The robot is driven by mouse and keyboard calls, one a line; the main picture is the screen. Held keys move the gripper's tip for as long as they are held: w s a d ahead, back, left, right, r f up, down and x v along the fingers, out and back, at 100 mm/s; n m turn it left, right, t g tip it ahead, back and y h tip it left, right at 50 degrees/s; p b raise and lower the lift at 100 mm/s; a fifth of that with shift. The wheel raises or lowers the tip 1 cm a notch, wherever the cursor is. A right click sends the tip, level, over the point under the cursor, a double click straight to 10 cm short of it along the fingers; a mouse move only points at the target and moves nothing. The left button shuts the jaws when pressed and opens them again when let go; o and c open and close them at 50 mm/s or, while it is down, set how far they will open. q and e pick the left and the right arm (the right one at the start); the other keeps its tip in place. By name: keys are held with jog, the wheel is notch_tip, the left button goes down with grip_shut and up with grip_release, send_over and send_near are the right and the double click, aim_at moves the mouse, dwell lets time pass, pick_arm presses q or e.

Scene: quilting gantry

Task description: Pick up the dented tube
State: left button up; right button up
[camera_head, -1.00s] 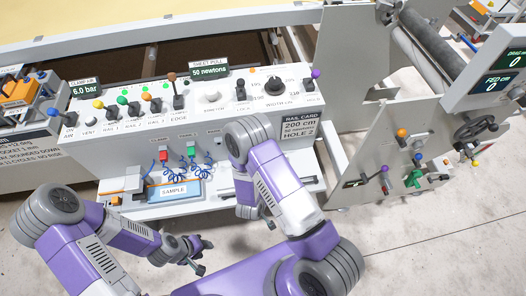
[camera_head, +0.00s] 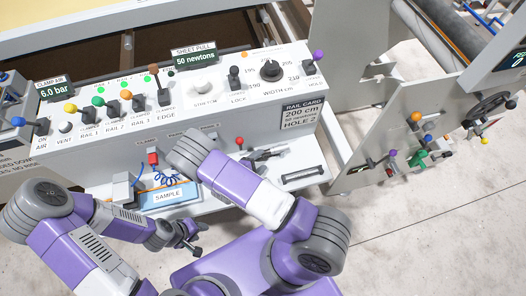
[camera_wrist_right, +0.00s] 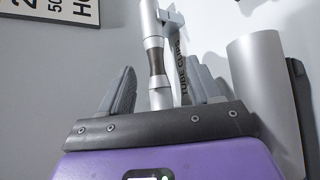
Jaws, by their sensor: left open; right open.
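In the right wrist view, a slim silver tube (camera_wrist_right: 149,22) with a dark, narrowed middle stands nearly upright between the fingers of my right gripper (camera_wrist_right: 160,90). The fingers are open, one on each side, with gaps to the tube. I cannot tell whether the narrowed part is the dent. A clip holds the tube's upper end, beside a label reading TUBE CLIPS (camera_wrist_right: 184,78). In the head view, the dark jaws of my right gripper (camera_head: 263,155) show below the rail card, partly behind my arm. My left gripper (camera_head: 186,246) is open and empty, in front of the bench.
A wide grey cylinder (camera_wrist_right: 262,90) stands right of my right gripper. The control panel (camera_head: 205,118) with knobs and levers rises behind the shelf. The sample tray (camera_head: 150,203) lies on the left. The rail card (camera_head: 303,112) is above.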

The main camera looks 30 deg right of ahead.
aim_at(267, 154)
jog(key=x, duration=0.2)
jog(key=b+x, duration=0.1)
jog(key=x, duration=0.3)
jog(key=shift+w+r, duration=0.2)
jog(key=shift+r, duration=0.15)
jog(key=c, duration=1.1)
